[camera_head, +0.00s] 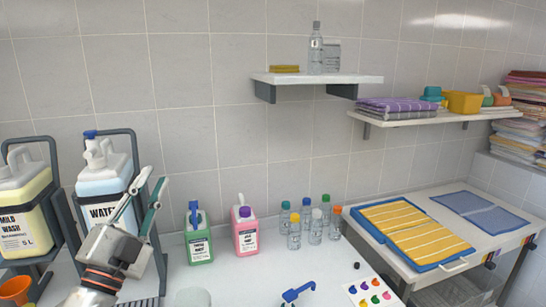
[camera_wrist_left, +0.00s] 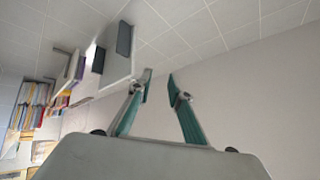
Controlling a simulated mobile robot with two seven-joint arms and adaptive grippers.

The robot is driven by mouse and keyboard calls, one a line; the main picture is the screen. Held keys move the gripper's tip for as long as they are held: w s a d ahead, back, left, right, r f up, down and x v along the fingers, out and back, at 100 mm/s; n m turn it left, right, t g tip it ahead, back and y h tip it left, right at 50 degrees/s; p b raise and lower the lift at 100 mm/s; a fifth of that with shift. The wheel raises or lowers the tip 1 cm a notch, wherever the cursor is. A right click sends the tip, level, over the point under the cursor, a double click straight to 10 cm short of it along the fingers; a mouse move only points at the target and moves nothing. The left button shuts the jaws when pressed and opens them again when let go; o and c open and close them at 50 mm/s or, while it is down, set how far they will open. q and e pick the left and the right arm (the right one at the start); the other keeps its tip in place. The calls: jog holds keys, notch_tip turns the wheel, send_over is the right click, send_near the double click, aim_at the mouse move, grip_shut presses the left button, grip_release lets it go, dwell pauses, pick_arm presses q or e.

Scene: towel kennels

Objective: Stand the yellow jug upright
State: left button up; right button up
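The only yellow jug-like container I see is a large canister (camera_head: 33,205) of pale yellow liquid, labelled "MILD WASH", at the left edge of the head view. It sits roughly upright in a dark frame and is cut off by the picture edge. I cannot tell if it is the task's yellow jug; no other yellow jug shows. My left gripper (camera_head: 151,179) is raised in front of the "WATER" canister (camera_head: 103,192), open and empty. The left wrist view also shows its fingers (camera_wrist_left: 159,77) apart with nothing between. My right gripper is not in view.
A green jug (camera_head: 199,244) and a pink jug (camera_head: 246,236) stand on the counter, right of my left gripper. Several capped bottles (camera_head: 315,228) stand farther right. A blue object (camera_head: 298,291) lies at the front. An orange cup (camera_head: 15,289) is at lower left.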

pick_arm(q)
jog(key=s+a+f+n+g+y, duration=0.3)
jog(key=a+f+n+g+y, duration=0.15)
jog(key=f, duration=0.65)
jog(key=s+a+f+n+g+y, duration=0.25)
jog(key=a+f+y, duration=0.25)
jog(key=f, duration=0.6)
jog(key=s+a+f+g, duration=0.3)
jog(key=s+f+g, duration=0.7)
jog(key=s+f, duration=0.95)
jog(key=w+d+f+n+t+h+b, duration=0.1)
jog(key=d+f+t+h+b, duration=0.1)
jog(key=d+f, duration=0.6)
jog(key=w+d+f+n+t+h+b, duration=0.1)
jog(key=d+f+h+b, duration=0.4)
jog(key=f, duration=1)
jog(key=d+n+t+b, duration=0.1)
jog(key=d+b, duration=0.1)
jog(key=d, duration=0.1)
jog(key=shift+d+f+n, duration=0.25)
jog(key=shift+f+n, duration=0.05)
jog(key=shift+f, duration=0.05)
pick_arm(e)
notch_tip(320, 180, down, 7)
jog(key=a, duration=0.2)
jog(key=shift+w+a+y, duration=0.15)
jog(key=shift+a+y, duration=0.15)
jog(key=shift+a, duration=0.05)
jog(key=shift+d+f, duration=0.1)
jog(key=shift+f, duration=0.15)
